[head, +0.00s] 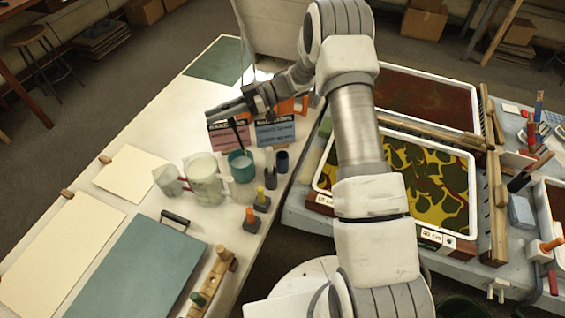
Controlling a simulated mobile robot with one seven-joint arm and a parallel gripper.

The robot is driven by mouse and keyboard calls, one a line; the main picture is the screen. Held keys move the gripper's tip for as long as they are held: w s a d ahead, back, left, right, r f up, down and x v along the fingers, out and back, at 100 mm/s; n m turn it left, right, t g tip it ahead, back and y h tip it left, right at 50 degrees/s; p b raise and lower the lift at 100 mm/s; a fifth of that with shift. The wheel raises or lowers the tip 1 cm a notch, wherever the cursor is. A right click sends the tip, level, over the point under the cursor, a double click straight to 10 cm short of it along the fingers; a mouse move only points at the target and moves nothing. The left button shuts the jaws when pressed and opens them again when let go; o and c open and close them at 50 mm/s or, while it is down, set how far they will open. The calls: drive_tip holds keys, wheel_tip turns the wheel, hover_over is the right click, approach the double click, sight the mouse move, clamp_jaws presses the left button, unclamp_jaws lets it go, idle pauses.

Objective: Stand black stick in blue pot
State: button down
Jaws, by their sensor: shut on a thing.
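A black stick (237,135) hangs steeply, slightly tilted, below my gripper (226,109). My gripper is shut on its upper part, above the white table. The stick's lower end overlaps the mouth of a teal-blue pot (241,172); I cannot tell whether it is inside the pot or in front of or above it. A smaller dark blue cup (282,161) stands to the right of the teal-blue pot. Both stand upright on the table.
A pale jug (207,180) stands close left of the teal-blue pot. Pink and blue labelled packets (276,133) stand behind. Small upright tools (250,218) are in front. A teal board (140,265) and cream sheets (60,255) lie left. Marbling trays (430,180) are right.

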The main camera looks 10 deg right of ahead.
drive_tip(key=d+r+m+t+h+b, duration=0.1)
drive_tip(key=d+r+m+t+b, duration=0.1)
drive_tip(key=d+m+t+b, duration=0.2)
drive_tip(key=d+r+m+t+h+b, duration=0.1)
drive_tip(key=d+r+m+t+b, duration=0.2)
drive_tip(key=d+t+b, duration=0.6)
drive_tip(key=shift+s+d+m+b, duration=0.35)
drive_tip(key=shift+d+m+b, duration=0.2)
drive_tip(key=shift+d, duration=0.2)
wheel_tip(320, 180, down, 12)
drive_tip(key=b, duration=0.7)
idle(0.8)
drive_tip(key=shift+r, duration=0.1)
